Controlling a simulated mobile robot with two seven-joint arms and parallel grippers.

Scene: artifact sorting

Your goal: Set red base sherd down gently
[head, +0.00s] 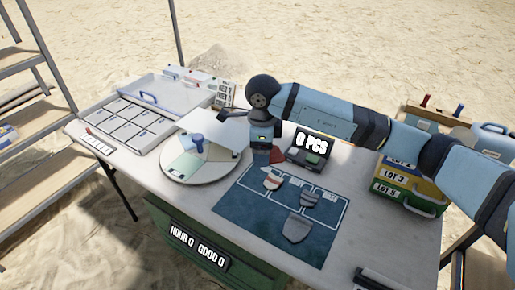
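A small red piece (277,156), likely the red base sherd, shows just below and to the right of my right gripper (262,148), between the turntable and the counting scale. My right arm reaches in from the right and its wrist points down. Its fingertips are mostly hidden, so I cannot tell whether they grip the red piece or whether it touches the table. On the dark blue mat (246,213) lie a grey sherd with a red and white edge (271,180), a grey sherd (302,197) and a larger grey sherd (298,227). My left gripper is not in view.
A round turntable (180,177) with coloured sectors and a blue knob stands left of the mat. The scale (308,148) reads "0 PCS". A compartment tray (128,121) is at the left, stacked lot crates (402,185) at the right. The mat's left front is clear.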

